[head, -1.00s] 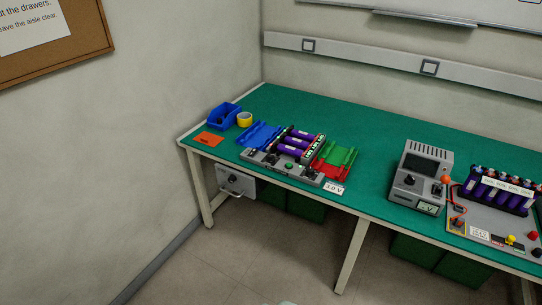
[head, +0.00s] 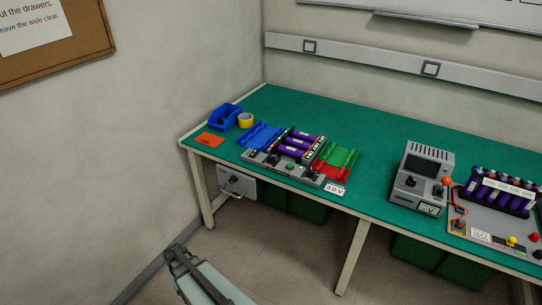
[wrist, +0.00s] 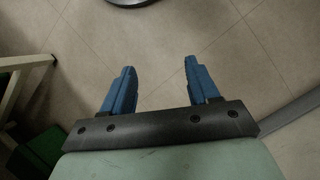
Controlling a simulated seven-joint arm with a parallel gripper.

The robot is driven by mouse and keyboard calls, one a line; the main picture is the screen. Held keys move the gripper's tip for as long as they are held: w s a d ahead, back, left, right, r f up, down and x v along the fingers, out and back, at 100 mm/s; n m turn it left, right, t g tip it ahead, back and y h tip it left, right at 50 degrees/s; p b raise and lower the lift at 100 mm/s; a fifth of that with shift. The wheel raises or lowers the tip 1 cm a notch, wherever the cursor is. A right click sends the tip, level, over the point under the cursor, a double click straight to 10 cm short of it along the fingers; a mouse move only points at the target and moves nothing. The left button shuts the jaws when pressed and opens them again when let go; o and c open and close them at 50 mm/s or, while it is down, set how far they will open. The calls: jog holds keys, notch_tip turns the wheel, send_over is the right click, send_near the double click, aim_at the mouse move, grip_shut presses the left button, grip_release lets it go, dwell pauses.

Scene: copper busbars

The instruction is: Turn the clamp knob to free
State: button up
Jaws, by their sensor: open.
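A grey clamp fixture (head: 282,166) sits at the front left of the green bench, holding purple cells (head: 297,146). Small dark knob-like parts and a green button (head: 290,167) show along its front. They are too small to tell which is the clamp knob or how it is set. My gripper (wrist: 157,80) is open and empty in the wrist view, its two blue fingers wide apart over bare floor. In the head view my pale green arm shows at the bottom, below and left of the bench, well away from the fixture.
Blue (head: 259,136) and green-red (head: 337,160) holders flank the cells. A grey meter box (head: 421,175) and another cell board (head: 485,225) stand to the right. A grey box (head: 236,183) hangs under the bench's left front. Green bins (head: 307,206) sit below. The floor in front is clear.

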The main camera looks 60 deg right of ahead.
jog(key=w+d+r+m+t, duration=0.1)
jog(key=w+d+r, duration=0.2)
jog(key=d, duration=0.2)
jog(key=w+d+r+m, duration=0.2)
jog(key=d+r, duration=0.1)
jog(key=d, duration=0.3)
jog(key=w+d+r+m+t, duration=0.1)
jog(key=w+d+r, duration=0.2)
jog(key=d, duration=0.2)
jog(key=m+t+h, duration=0.1)
jog(key=m+t, duration=0.1)
jog(key=m, duration=0.8)
send_near(271, 156)
jog(key=f, duration=0.9)
jog(key=shift+s+a, duration=0.15)
jog(key=shift+a, duration=0.05)
jog(key=c, duration=1)
